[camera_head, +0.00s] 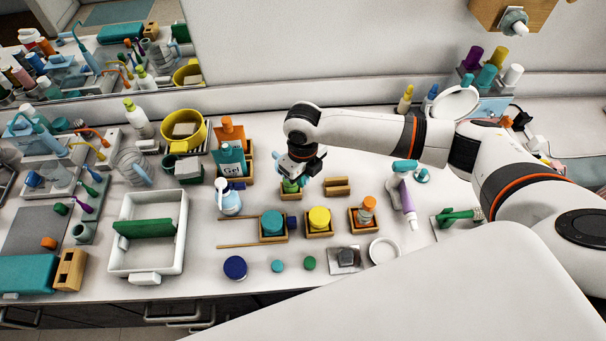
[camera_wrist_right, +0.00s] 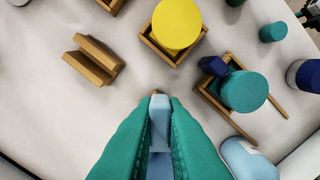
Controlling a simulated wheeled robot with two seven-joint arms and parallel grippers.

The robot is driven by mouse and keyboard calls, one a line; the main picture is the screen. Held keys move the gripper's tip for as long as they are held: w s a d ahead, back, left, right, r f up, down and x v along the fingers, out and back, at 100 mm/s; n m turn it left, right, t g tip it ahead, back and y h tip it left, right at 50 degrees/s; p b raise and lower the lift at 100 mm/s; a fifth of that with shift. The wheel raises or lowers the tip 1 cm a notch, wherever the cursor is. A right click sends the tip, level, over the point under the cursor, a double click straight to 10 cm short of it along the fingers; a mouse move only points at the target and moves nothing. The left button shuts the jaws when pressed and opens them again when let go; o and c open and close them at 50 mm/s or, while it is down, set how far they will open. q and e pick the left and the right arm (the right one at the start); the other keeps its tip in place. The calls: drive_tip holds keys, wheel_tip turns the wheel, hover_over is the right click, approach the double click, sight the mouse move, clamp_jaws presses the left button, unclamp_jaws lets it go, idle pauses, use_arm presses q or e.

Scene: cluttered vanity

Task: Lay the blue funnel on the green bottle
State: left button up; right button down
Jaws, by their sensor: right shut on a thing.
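My right gripper (camera_head: 298,170) points down near the middle of the table. In the right wrist view its teal fingers (camera_wrist_right: 160,125) are shut on a light blue thing, which I take for the blue funnel (camera_wrist_right: 159,165); only a narrow strip of it shows between them. A green thing, likely the green bottle (camera_head: 290,187), stands in a small wooden holder directly below the gripper in the head view. The fingers hide it in the wrist view. I cannot tell whether funnel and bottle touch. My left gripper is not in view.
A slotted wooden block (camera_head: 337,187) stands right of the bottle. Teal (camera_head: 272,222) and yellow (camera_head: 320,218) round things in wooden holders stand in front.

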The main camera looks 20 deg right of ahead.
drive_tip(key=shift+f, duration=0.25)
drive_tip(key=c, duration=1.4)
unclamp_jaws()
wheel_tip(320, 180, up, 12)
drive_tip(key=b, duration=0.3)
